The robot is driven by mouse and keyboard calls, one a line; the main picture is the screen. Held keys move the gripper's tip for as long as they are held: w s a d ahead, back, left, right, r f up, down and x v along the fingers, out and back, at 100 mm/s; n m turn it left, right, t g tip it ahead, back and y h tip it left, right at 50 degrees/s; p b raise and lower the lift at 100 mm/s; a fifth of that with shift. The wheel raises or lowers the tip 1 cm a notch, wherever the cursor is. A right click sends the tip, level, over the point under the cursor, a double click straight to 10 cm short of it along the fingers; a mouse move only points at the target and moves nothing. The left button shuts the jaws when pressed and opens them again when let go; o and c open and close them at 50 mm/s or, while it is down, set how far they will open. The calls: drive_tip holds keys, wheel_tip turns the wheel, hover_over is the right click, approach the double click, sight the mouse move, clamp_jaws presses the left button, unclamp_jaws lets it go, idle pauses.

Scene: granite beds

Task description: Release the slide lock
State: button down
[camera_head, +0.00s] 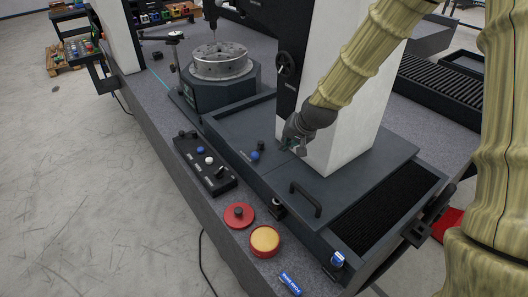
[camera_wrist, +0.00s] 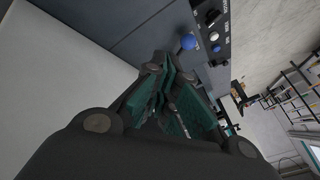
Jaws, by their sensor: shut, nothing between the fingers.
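A blue ball knob (camera_head: 255,156) sits on the dark slide plate (camera_head: 228,143), close to a small black knob (camera_head: 260,145). It likely is the blue ball (camera_wrist: 189,41) in the wrist view, beyond my fingertips. No readable label marks which part is the slide lock. My gripper (camera_head: 299,148) is shut and empty, above the plate by the white column, right of the blue knob and apart from it. In the wrist view my green-padded fingers (camera_wrist: 165,78) point toward the plate.
A control box (camera_head: 205,165) with blue, white and black knobs stands left of the slide. A red disc (camera_head: 239,214), a yellow-topped red button (camera_head: 265,241) and a black handle (camera_head: 304,198) are nearer. The white column (camera_head: 345,135) stands tight beside my gripper.

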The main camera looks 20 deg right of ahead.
drive_tip(key=shift+d+f, duration=0.15)
drive_tip(key=shift+f, duration=0.05)
drive_tip(key=shift+p+x, duration=1.45)
drive_tip(key=shift+x, duration=3.2)
drive_tip(key=shift+w+a+f, duration=0.15)
drive_tip(key=shift+w+a, duration=0.1)
drive_tip(key=shift+w, duration=0.05)
drive_tip(key=shift+w+a+f+p, duration=0.2)
drive_tip(key=shift+w+a+p, duration=0.3)
drive_tip(key=shift+a, duration=0.2)
drive_tip(key=shift+w+a+f+p, duration=0.2)
drive_tip(key=shift+w+a+p, duration=0.35)
drive_tip(key=shift+a, duration=0.2)
